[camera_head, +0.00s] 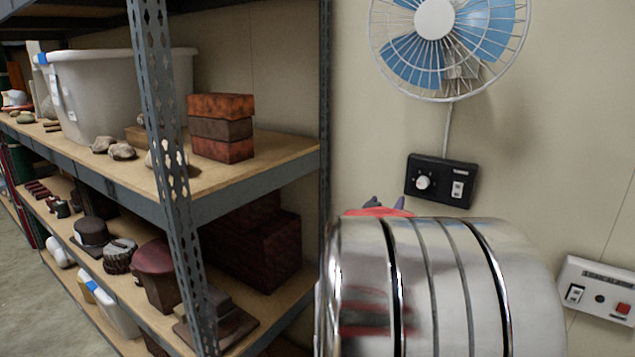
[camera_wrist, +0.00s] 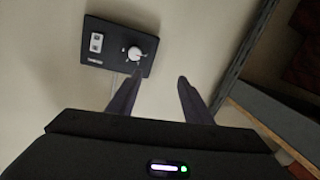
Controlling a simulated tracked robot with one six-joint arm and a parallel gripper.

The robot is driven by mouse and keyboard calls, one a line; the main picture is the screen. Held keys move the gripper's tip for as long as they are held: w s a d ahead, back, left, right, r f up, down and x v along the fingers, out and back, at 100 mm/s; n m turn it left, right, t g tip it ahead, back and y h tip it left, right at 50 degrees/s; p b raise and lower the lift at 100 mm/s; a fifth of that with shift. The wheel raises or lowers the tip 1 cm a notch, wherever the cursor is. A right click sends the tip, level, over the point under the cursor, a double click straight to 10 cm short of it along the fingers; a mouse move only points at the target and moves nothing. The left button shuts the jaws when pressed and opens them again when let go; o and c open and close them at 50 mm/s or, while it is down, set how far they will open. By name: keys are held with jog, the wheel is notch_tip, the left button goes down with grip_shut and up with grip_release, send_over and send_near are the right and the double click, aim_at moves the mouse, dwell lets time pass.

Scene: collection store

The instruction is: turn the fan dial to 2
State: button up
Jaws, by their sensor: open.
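The fan dial (camera_head: 422,182) is a small white knob on the left part of a black wall box (camera_head: 441,196), below the blue-bladed fan (camera_head: 434,38). In the wrist view the dial (camera_wrist: 136,54) sits on the right part of the box (camera_wrist: 96,74), with a white rocker switch (camera_wrist: 97,42) beside it. The dial's setting is too small to read. My gripper (camera_wrist: 155,84) is open and empty, its two dark fingers apart. The dial lies ahead of the left finger in that view, apart from it. In the head view my arm hides most of the gripper; only its fingertips (camera_head: 386,202) show.
A white switch panel (camera_head: 597,290) is on the wall at the lower right. The wall between is clear.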

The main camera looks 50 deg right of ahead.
aim_at(422, 184)
jog(key=shift+m+g+h, duration=0.6)
jog(key=shift+g, duration=0.3)
jog(key=s+d, duration=0.3)
jog(key=s, duration=0.1)
jog(key=shift+d, duration=0.15)
jog(key=x, duration=1.4)
